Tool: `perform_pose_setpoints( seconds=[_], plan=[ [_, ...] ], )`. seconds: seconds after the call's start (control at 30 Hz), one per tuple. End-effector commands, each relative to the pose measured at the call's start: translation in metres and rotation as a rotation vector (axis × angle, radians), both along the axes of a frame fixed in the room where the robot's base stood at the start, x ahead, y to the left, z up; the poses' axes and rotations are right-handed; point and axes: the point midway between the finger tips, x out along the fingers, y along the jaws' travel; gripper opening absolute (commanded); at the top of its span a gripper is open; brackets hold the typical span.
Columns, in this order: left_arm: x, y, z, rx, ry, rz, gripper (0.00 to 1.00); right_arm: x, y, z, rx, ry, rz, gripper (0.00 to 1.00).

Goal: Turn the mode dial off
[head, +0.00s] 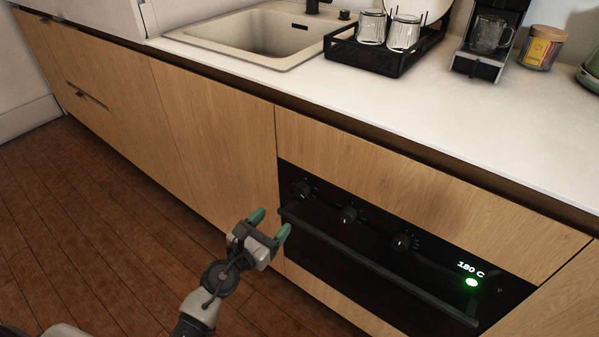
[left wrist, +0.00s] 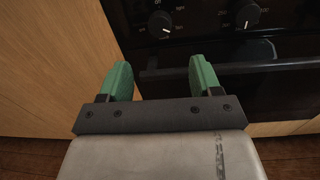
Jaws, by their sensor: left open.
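The black oven panel carries three dials: a left dial (head: 303,188), a middle dial (head: 349,213) and a right dial (head: 402,242). My left gripper (head: 269,223), with green fingers, is open and empty. It is in front of the oven's left end, lower than the dials and apart from them. My right gripper is not in view.
The oven handle (head: 375,265) runs below the dials. A display (head: 470,268) reads 180 C above a lit green light (head: 472,282). The counter above holds a sink (head: 250,35), a black dish rack (head: 372,57) and a coffee machine (head: 487,45). The wooden floor is clear at the left.

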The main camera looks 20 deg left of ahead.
Motion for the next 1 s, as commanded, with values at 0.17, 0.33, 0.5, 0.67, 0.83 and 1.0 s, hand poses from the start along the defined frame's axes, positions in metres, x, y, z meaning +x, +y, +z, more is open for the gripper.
perform_pose_setpoints(
  seconds=[0.17, 0.33, 0.5, 0.67, 0.83, 1.0],
  plan=[
    [0.017, -0.005, -0.001, 0.006, -0.001, 0.003, 0.64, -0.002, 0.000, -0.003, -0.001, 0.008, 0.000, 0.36],
    [0.049, -0.015, -0.001, 0.003, -0.002, 0.002, 0.64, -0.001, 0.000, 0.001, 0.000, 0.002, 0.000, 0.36],
    [0.078, -0.024, -0.001, 0.003, -0.002, 0.001, 0.64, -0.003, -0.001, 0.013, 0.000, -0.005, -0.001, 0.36],
    [0.095, -0.029, -0.001, 0.003, -0.001, 0.000, 0.64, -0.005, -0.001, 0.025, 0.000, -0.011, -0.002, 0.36],
    [0.102, -0.031, -0.001, 0.003, 0.000, 0.000, 0.64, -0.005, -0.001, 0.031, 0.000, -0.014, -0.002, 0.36],
    [0.102, -0.031, -0.001, 0.003, 0.000, 0.000, 0.64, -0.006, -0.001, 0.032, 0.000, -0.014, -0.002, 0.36]
  ],
)
